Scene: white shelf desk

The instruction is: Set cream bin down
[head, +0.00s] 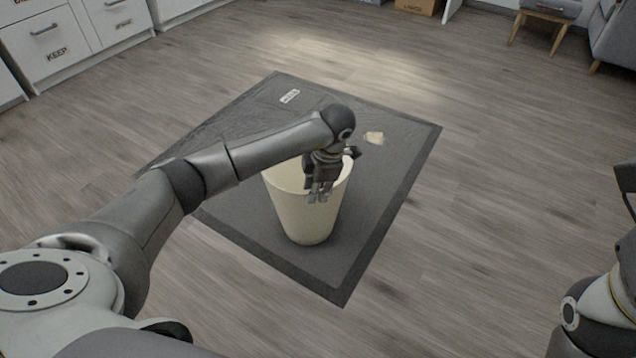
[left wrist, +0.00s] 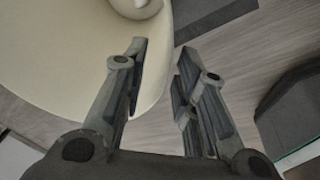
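The cream bin (head: 300,215) is upright on the dark grey mat (head: 345,275), with no gap visible under its base. My left gripper (head: 320,196) is at the bin's near right rim, fingers pointing down. In the left wrist view, the fingers of the left gripper (left wrist: 163,65) are apart. One finger is over the bin's cream surface (left wrist: 60,50), the other over the floor side, with the rim's edge between them and space beside it. My right gripper is not in view; only part of my right arm shows at the right edge.
A small tan piece (head: 374,138) and a white label-like item (head: 289,96) lie on the mat. White drawers (head: 45,45) stand at the back left, a stool (head: 545,15) at the back right. Wooden floor around the mat is clear.

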